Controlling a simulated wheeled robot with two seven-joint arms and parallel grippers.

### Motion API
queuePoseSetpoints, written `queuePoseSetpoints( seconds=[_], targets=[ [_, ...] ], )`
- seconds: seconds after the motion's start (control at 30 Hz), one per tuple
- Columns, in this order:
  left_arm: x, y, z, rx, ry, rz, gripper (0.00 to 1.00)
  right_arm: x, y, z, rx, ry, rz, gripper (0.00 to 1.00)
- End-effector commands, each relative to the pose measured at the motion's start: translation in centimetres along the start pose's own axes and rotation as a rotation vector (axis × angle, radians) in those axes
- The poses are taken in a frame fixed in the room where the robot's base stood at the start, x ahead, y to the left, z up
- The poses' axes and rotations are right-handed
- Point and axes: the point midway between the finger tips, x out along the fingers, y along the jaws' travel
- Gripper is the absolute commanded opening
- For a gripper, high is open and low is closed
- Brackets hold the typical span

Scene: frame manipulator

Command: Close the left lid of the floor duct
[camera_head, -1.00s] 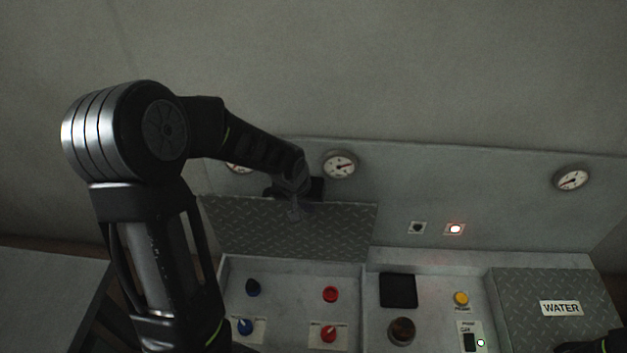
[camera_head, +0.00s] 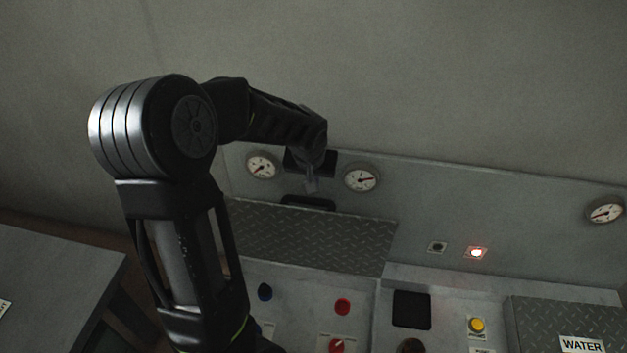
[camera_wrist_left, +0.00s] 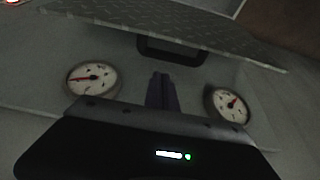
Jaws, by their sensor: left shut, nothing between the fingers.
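The left lid (camera_head: 310,238) is a diamond-plate panel standing raised at the back left of the duct, with a dark handle (camera_head: 307,203) on its top edge. In the left wrist view the lid (camera_wrist_left: 120,14) crosses the top, with its handle (camera_wrist_left: 172,52) just ahead of my fingers. My left gripper (camera_head: 311,188) is shut and empty, just above the handle and between two gauges; it also shows in the left wrist view (camera_wrist_left: 162,88). Whether the fingertips touch the lid cannot be told. My right gripper is not seen.
The open left compartment (camera_head: 300,285) holds red and blue knobs. A right lid (camera_head: 560,325) marked WATER lies flat. A grey surface (camera_head: 60,285) stands at left.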

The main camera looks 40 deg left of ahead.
Motion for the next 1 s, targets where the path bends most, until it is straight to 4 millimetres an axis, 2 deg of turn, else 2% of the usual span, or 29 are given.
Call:
queuePoseSetpoints(
  seconds=[0.03, 0.33, 0.6, 1.0],
  targets=[
    [1.3, -0.1, 0.2, 0.000, -0.004, -0.002, 0.00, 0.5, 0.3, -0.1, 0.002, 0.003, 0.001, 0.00],
    [7.4, -0.1, 0.2, -0.001, -0.003, -0.001, 0.00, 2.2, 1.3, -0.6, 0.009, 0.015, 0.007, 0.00],
    [5.8, 0.0, 3.3, -0.001, 0.001, 0.001, 0.00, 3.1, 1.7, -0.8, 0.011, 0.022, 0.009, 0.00],
    [5.5, 0.0, 3.8, -0.001, 0.000, 0.000, 0.00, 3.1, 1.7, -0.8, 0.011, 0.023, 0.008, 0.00]
  ],
)
